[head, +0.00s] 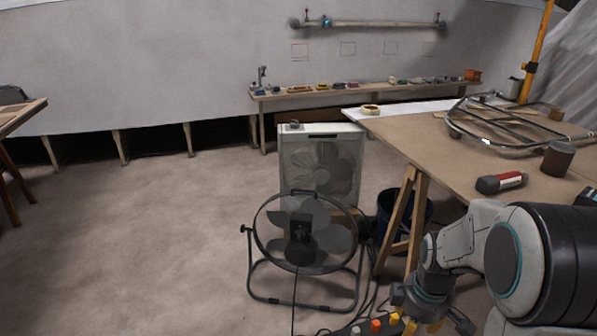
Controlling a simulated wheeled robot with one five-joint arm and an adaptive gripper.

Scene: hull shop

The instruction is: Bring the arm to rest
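My arm (470,240) comes in from the right edge and bends down in the lower right of the head view. My gripper (428,318) hangs at its lower end, pointing down near the bottom edge. Its fingertips are partly cut off by the frame, so I cannot tell whether it is open or shut, or whether it holds anything. The gripper is beside and below the wooden worktable (425,143), close to its trestle leg.
A round floor fan (300,232) stands left of my gripper, with a white box fan (320,160) behind it. A dark bin (415,208) is under the table. Floor at left is clear.

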